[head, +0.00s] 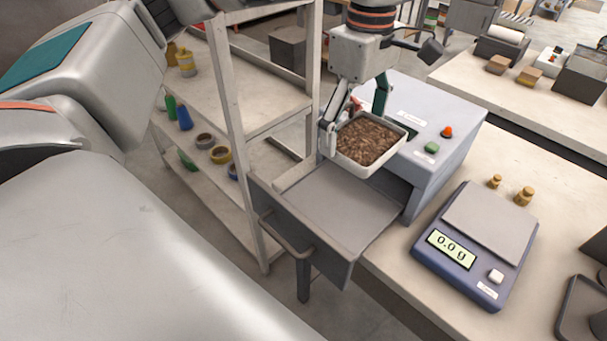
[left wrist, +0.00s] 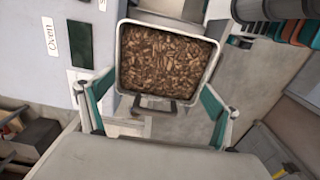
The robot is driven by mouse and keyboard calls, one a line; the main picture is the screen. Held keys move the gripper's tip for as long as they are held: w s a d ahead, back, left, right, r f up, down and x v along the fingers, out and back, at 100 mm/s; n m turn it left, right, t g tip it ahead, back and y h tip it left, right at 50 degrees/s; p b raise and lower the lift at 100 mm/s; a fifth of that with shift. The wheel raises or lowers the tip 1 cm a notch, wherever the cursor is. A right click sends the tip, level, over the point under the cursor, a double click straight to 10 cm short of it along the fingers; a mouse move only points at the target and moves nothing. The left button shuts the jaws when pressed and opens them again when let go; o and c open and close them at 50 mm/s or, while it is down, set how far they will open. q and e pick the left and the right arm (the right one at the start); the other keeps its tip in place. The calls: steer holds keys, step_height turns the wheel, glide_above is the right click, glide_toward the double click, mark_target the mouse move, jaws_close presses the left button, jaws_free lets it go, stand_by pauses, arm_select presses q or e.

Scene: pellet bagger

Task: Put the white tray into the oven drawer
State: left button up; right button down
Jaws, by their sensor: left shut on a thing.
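The white tray (head: 349,165), filled with brown pellets, is above the back part of the open drawer, close to the oven's front edge. My left gripper (head: 355,118) is shut on the tray, with one finger at each side. In the left wrist view the tray (left wrist: 122,62) sits between the green-padded fingers (left wrist: 158,90). The oven (head: 450,165) is a grey box with a red and a green button on top. Its drawer (head: 335,210) is pulled out and its visible floor is empty. The tray hides part of the opening. My right gripper is not in view.
A blue scale (head: 470,265) reading 0.0 g stands on the bench right of the drawer, with two brass weights (head: 524,196) beyond it. A shelf rack (head: 240,130) with tape rolls and bottles stands close left of the drawer. The drawer handle (head: 285,237) sticks out in front.

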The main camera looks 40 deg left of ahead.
mark_target(337, 211)
arm_select(q)
steer(key=shift+s+a, duration=0.2)
steer(key=shift+a, duration=0.05)
steer(key=shift+s+a+f, duration=0.15)
steer(key=shift+f, duration=0.15)
step_height(337, 211, down, 20)
steer(key=shift+r+p, duration=0.2)
steer(key=shift+p, duration=0.15)
steer(key=shift+f, duration=0.2)
steer(key=o, duration=1.2)
